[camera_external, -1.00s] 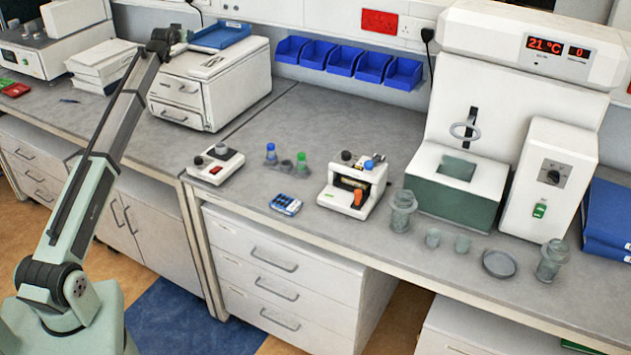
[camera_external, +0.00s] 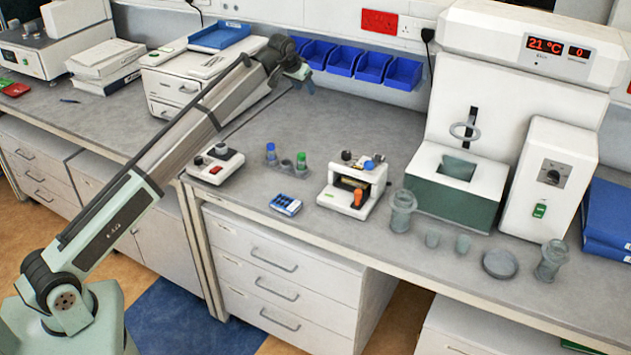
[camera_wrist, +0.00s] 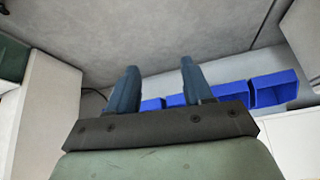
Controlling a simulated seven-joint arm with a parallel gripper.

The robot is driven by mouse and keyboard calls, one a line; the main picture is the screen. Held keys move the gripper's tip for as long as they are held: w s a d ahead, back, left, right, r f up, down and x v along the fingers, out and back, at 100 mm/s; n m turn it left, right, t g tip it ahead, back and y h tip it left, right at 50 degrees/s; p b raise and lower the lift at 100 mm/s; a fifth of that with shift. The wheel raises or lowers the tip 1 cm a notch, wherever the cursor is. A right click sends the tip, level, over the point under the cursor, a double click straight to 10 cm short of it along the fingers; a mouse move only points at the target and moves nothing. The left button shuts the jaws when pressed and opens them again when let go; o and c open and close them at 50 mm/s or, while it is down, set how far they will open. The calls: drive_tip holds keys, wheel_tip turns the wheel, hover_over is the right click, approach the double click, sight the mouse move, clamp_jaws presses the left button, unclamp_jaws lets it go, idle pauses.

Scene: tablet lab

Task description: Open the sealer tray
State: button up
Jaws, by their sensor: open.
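A small white bench device (camera_external: 352,190) with an orange handle (camera_external: 358,197) and dark and blue knobs on top stands mid-bench; it looks like the sealer. Its front opening shows a dark and brownish inside; I cannot tell the tray apart there. My gripper (camera_external: 304,80) is raised above the back of the bench, in front of the blue bins, up and left of this device and well apart from it. In the wrist view my gripper (camera_wrist: 156,82) has its two blue-grey fingers spread, with nothing between them. The sealer is not clearly visible in the wrist view.
A blue blister pack (camera_external: 285,204), a small white device (camera_external: 215,164) and capped bottles (camera_external: 300,161) lie left of the sealer. A glass jar (camera_external: 402,210) and a large white machine (camera_external: 458,183) stand at its right. Blue wall bins (camera_external: 372,67) are behind.

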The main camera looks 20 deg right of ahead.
drive_tip(key=s+d+f+m+g+y, duration=0.1)
drive_tip(key=s+d, duration=0.2)
drive_tip(key=s, duration=0.7)
drive_tip(key=s+d+m+g+y, duration=0.1)
drive_tip(key=s+d, duration=0.2)
drive_tip(key=s, duration=0.7)
drive_tip(key=m+g+y, duration=0.2)
drive_tip(key=m+y, duration=0.1)
approach(358, 191)
wheel_tip(358, 191, down, 9)
drive_tip(key=shift+s, duration=0.15)
drive_tip(key=shift+c, duration=0.2)
clamp_jaws()
